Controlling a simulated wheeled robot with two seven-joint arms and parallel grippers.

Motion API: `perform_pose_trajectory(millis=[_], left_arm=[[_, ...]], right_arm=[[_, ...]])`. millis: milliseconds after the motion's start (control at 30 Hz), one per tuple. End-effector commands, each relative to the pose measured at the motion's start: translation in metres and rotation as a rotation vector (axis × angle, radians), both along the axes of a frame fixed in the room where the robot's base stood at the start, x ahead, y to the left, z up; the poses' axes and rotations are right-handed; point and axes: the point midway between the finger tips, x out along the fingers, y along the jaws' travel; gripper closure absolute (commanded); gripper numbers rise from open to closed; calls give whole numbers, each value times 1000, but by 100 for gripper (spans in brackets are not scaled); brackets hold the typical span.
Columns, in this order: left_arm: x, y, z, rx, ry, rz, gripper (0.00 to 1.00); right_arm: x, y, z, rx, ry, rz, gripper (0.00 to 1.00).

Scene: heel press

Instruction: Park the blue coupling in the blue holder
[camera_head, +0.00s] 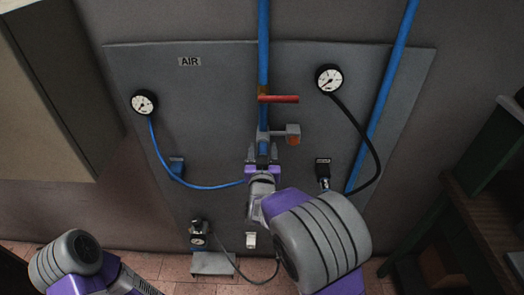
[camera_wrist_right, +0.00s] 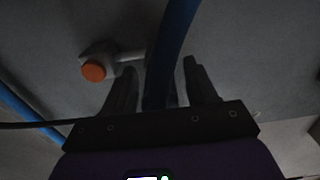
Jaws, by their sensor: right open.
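The blue hose (camera_head: 210,187) runs from the left gauge down and right to behind my right gripper, where the blue coupling at its end is hidden or cannot be made out. The small blue holder (camera_head: 177,166) is on the panel at left, just above the hose. My right gripper (camera_head: 262,154) is open at the lower end of the vertical blue pipe (camera_head: 263,45). In the right wrist view, a blue tube (camera_wrist_right: 169,60) shows between the open fingers (camera_wrist_right: 160,82); contact cannot be told. My left gripper is out of view; only part of its arm shows at the bottom left.
A red lever (camera_head: 278,99) and an orange-ended fitting (camera_head: 293,138) are close above my right gripper. Gauges (camera_head: 144,102) (camera_head: 329,78) flank the pipe. A black hose (camera_head: 370,140) and dark holder (camera_head: 323,172) are right. A small unit (camera_head: 198,236) is below.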

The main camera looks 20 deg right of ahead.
Motion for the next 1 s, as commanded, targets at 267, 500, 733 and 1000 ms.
perform_pose_trajectory(millis=[267, 500, 733, 1000], left_arm=[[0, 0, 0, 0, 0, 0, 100], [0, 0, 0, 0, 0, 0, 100], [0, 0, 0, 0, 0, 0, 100], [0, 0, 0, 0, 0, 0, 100]], right_arm=[[0, 0, 0, 0, 0, 1, 43], [0, 1, 0, 1, 0, 1, 43], [0, 1, 0, 1, 0, 1, 71], [0, 1, 0, 0, 0, 1, 100]])
